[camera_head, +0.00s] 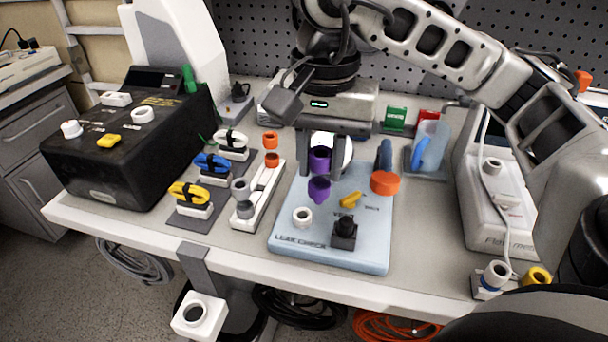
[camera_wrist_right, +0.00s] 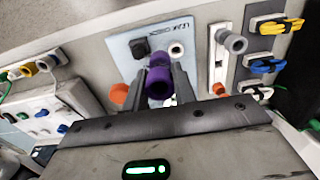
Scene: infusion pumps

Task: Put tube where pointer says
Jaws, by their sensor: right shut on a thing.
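A purple tube (camera_head: 319,188) hangs upright in my right gripper (camera_head: 330,172), over the light blue board marked LEAK CHECK (camera_head: 292,252). The fingers are shut around its upper part. In the right wrist view the purple tube (camera_wrist_right: 158,84) sits between the two fingers (camera_wrist_right: 161,88), its open end facing the camera. Whether its lower end touches the board is unclear. A yellow pointer (camera_head: 350,200) lies on the board, right of the tube; its exact direction is hard to tell. The board also bears a white ring port (camera_head: 302,216) and a black block (camera_head: 344,234). My left gripper is not in view.
A red-orange round part (camera_head: 385,183) stands at the board's right side. A white rack (camera_head: 250,218) with grey and orange fittings stands left of the board. A black box (camera_head: 125,150) is at far left, a white pump (camera_head: 490,210) at right.

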